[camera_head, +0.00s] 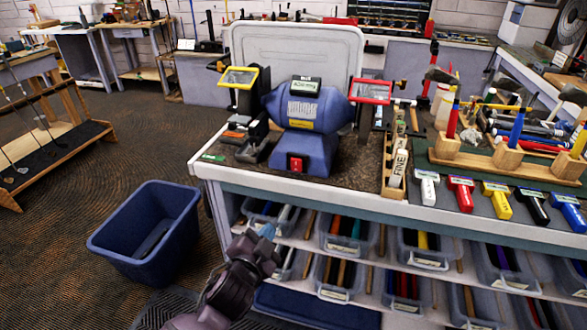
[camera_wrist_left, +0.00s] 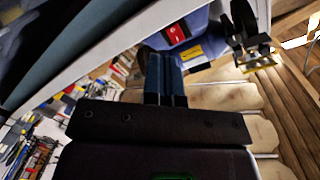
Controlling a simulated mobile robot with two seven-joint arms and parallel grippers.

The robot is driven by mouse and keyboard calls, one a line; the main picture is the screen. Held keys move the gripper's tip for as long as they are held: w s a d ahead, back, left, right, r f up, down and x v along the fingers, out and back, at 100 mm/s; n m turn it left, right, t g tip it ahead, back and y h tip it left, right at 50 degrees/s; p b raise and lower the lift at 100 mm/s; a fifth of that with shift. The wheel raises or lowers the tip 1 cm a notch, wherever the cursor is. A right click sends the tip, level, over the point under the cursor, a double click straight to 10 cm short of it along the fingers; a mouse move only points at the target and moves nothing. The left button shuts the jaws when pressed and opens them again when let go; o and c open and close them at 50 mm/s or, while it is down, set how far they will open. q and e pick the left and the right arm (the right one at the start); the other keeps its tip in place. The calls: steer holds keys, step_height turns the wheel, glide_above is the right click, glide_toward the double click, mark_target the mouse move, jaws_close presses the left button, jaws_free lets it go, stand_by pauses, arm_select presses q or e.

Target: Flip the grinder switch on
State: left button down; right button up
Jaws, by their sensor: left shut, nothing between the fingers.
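The blue bench grinder (camera_head: 308,105) stands on the dark mat of the white workbench, in the middle of the head view. Its red switch (camera_head: 295,163) is on the front of the blue base. In the left wrist view the grinder (camera_wrist_left: 200,25) appears upside down at the top, with the red switch (camera_wrist_left: 177,34) beyond the fingertips. My left gripper (camera_head: 268,231) is shut and empty, below and in front of the bench's front edge, apart from the switch. Its fingers (camera_wrist_left: 165,62) are together in the left wrist view. My right gripper is not in view.
The bench's front edge (camera_head: 300,191) lies between my left gripper and the switch. Below it are shelves with several bins (camera_head: 347,235). A blue tub (camera_head: 150,235) stands on the floor to the left. A wooden block marked FINE (camera_head: 398,165) is right of the grinder.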

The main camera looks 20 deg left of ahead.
mark_target(296, 162)
arm_select(q)
steer(key=r+m, duration=0.1)
steer(key=m, duration=0.2)
steer(key=w+d+r+m+t, duration=0.1)
steer(key=r+m, duration=0.1)
steer(key=m, duration=0.1)
steer(key=w+r+m+t, duration=0.1)
steer(key=m, duration=0.1)
steer(key=shift+w+d+r+m+y, duration=0.15)
steer(key=shift+d+r+m+y, duration=0.15)
steer(key=shift+r+m+y, duration=0.1)
steer(key=shift+w, duration=0.1)
steer(key=w, duration=0.4)
steer(key=w+r, duration=0.1)
steer(key=w, duration=0.8)
steer(key=shift+w+r, duration=0.3)
steer(key=shift+w, duration=0.05)
